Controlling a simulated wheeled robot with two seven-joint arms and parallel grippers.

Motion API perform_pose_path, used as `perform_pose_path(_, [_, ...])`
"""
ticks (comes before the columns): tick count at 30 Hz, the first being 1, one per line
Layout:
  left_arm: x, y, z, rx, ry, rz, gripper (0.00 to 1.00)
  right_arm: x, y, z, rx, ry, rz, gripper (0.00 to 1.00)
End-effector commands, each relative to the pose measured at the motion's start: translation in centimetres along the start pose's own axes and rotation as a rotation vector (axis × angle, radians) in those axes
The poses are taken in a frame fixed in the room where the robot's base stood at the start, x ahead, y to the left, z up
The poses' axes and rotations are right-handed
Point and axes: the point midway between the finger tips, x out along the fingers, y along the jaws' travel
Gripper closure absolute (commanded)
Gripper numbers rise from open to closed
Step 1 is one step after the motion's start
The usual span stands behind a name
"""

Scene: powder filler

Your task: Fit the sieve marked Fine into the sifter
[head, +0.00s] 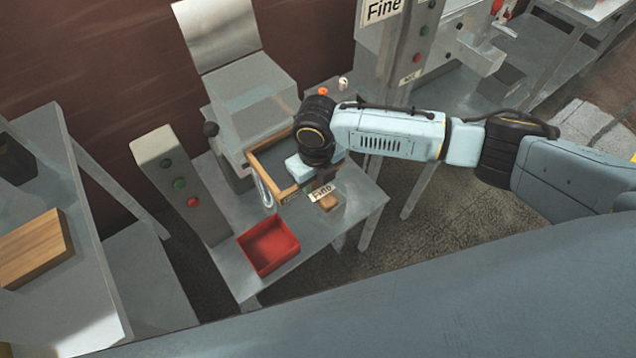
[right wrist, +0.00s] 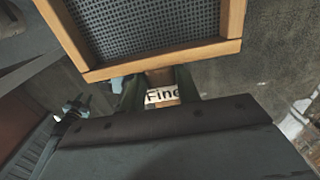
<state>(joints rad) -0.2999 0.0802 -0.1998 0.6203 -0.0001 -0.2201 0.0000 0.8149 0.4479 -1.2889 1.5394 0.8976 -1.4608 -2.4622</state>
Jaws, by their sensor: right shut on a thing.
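The sieve marked Fine has a wooden frame (head: 264,147) around a dark mesh, and a short handle with a white "Fine" label (head: 321,192). My right gripper (right wrist: 160,86) is shut on the handle; the label (right wrist: 163,95) shows between its fingers. In the head view the wrist hides part of the sieve and most of the fingers. The sifter (head: 252,105) is a grey machine on the table. The sieve is at the sifter's near side, but I cannot tell whether it is inside the opening. My left gripper is not in view.
A red tray (head: 268,246) sits at the table's front left. A control post (head: 180,182) with green and red buttons stands left of the sifter. A wooden block (head: 35,248) lies on the left bench.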

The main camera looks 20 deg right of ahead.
Motion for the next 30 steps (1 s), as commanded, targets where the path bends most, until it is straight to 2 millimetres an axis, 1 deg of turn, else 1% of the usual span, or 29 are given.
perform_pose_path(30, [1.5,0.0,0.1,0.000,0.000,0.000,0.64,0.0,0.0,2.6,0.000,-0.002,0.000,0.96])
